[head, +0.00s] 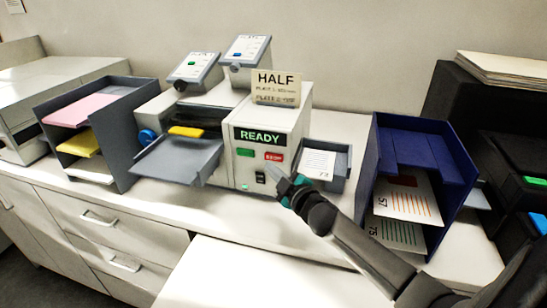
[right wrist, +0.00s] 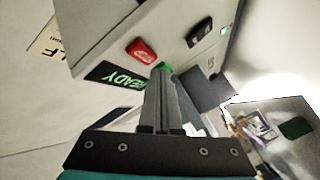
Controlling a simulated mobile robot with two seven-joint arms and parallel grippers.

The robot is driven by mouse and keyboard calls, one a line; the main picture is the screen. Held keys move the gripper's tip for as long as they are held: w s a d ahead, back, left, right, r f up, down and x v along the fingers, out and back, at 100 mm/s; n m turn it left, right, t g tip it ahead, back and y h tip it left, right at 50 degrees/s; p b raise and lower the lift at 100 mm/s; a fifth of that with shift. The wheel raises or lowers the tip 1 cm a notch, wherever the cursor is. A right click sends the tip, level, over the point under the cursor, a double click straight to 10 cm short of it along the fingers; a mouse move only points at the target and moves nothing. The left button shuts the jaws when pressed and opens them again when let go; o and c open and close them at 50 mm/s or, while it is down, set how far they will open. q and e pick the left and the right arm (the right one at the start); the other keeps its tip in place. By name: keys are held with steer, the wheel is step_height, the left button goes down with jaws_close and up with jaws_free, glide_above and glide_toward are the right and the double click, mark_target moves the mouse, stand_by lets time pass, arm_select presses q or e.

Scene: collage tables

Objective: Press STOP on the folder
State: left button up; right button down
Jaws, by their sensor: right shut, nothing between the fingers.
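The folder (head: 243,170) is a pale box with a lit READY display (head: 259,137), a green button (head: 245,153), a red button (head: 274,156) and a black switch (head: 261,177) on its front. The red button also shows in the right wrist view (right wrist: 140,50); its lettering is too small to read. My right gripper (head: 281,177) is shut and empty, its tips just below and right of the red button in the head view. In the right wrist view its fingers (right wrist: 161,72) overlap the green button, partly hiding it. I cannot tell any contact. My left gripper is out of view.
A grey tray (head: 180,165) juts from the folder's left, with a small grey tray of paper (head: 335,180) at its right. A blue sorter (head: 375,150) stands further right, and a grey sorter (head: 122,135) with coloured paper stands left. A HALF card (head: 276,80) stands on top.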

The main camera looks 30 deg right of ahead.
steer(key=shift+s+a+p, duration=0.6)
steer(key=shift+s+a, duration=0.85)
steer(key=shift+a, duration=0.15)
